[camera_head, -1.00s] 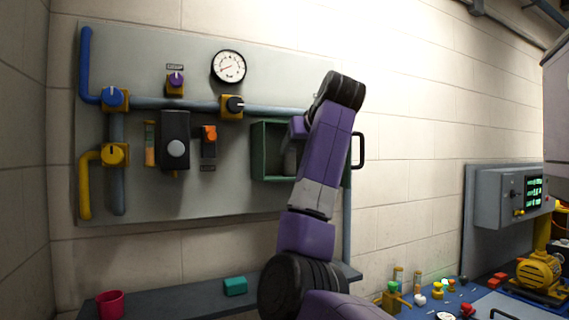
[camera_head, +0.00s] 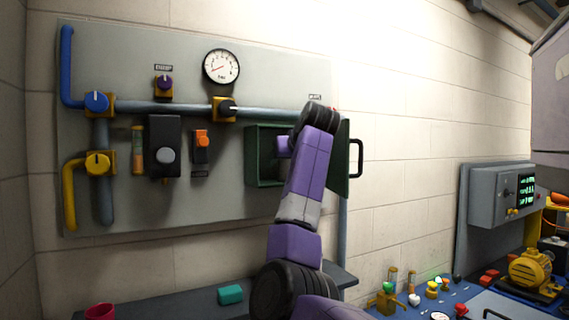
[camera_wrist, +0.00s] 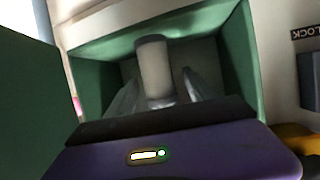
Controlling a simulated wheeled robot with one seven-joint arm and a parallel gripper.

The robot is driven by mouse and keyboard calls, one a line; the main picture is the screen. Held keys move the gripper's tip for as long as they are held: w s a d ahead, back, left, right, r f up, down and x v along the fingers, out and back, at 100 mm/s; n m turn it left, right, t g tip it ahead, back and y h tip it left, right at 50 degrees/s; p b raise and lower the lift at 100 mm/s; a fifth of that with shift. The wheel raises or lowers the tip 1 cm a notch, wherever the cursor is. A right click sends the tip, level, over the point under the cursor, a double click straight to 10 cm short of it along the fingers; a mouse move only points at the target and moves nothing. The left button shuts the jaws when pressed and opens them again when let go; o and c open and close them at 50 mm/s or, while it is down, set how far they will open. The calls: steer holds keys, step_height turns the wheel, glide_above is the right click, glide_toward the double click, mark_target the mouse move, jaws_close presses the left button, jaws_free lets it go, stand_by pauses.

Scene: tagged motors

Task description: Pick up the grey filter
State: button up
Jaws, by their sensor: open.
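The grey filter (camera_wrist: 154,66) is a pale grey cylinder standing upright inside the green box in the wrist view. My gripper (camera_wrist: 159,88) reaches into the box, its two fingers open on either side of the filter's lower part. I cannot tell whether the fingers touch it. The green box (camera_head: 264,157) is mounted on the wall panel in the head view, its door (camera_head: 341,170) swung open to the right. In the head view my arm covers much of the box opening, and the filter is hidden.
The box's green walls (camera_wrist: 239,55) stand close around my gripper. Left of the box are pipes with valves (camera_head: 97,102) and an orange switch (camera_head: 201,140). A shelf below holds a teal block (camera_head: 230,294) and a red cup (camera_head: 99,312). A cluttered blue bench (camera_head: 402,305) is at right.

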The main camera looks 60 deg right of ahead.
steer(key=shift+f, duration=0.1)
steer(key=shift+c, duration=0.4)
jaws_close()
